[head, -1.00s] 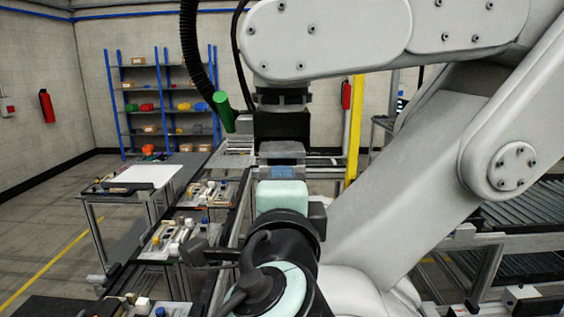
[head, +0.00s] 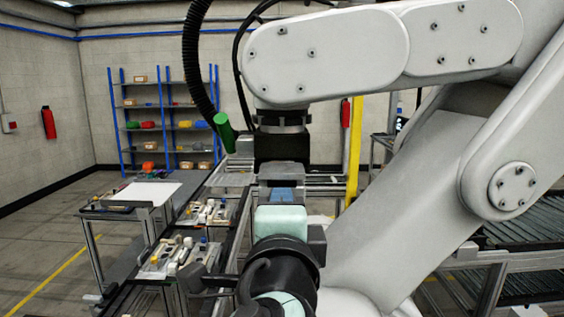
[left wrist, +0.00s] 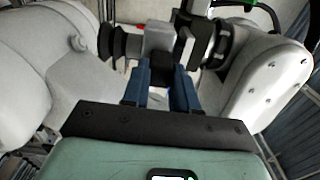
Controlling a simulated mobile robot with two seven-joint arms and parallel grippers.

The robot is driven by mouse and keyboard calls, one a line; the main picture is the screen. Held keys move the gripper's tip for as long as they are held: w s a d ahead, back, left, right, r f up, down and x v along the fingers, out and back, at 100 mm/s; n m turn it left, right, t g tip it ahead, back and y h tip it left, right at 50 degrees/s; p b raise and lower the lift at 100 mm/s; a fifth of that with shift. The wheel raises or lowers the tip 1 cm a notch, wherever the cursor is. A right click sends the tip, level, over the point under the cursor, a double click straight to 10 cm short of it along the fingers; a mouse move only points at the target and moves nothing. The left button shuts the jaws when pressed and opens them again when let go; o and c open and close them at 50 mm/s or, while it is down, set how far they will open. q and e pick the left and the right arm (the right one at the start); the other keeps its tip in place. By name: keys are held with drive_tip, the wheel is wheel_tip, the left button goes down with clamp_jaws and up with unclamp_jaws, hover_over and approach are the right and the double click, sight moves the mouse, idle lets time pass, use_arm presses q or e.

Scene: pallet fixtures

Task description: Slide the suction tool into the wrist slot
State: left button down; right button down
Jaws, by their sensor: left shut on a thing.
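My left gripper (head: 283,193) has a mint-green body and blue fingers. It points up the middle of the head view, below the wrist of a large white arm (head: 330,52). In the left wrist view its fingers (left wrist: 161,90) are shut on a dark and grey block, which I take for the suction tool (left wrist: 158,40). The tool also shows as a grey block (head: 284,169) in the head view. The black wrist block (head: 282,147) is just above it. I cannot tell whether they touch, and the slot opening is hidden. My right gripper is out of view.
A green cylinder (head: 224,133) hangs beside the wrist, close to a black corrugated hose (head: 196,60). Benches with trays of small parts (head: 172,255) stand at the left. A yellow post (head: 354,150) and conveyor rollers (head: 525,218) are at the right.

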use_arm(q)
drive_tip(key=shift+w+r, duration=0.1)
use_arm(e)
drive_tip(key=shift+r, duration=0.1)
use_arm(q)
drive_tip(key=shift+w+p, duration=0.3)
drive_tip(key=shift+w, duration=0.4)
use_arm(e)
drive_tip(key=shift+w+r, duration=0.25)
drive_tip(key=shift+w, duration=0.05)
use_arm(q)
drive_tip(key=shift+w, duration=0.85)
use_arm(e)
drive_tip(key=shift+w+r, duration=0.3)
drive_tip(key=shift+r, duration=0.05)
use_arm(q)
drive_tip(key=shift+w+p, duration=0.1)
drive_tip(key=shift+p, duration=0.2)
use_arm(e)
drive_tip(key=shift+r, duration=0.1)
use_arm(q)
drive_tip(key=shift+w, duration=0.7)
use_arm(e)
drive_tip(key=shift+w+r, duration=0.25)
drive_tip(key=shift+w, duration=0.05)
use_arm(q)
drive_tip(key=shift+w+p, duration=0.15)
drive_tip(key=shift+p, duration=0.15)
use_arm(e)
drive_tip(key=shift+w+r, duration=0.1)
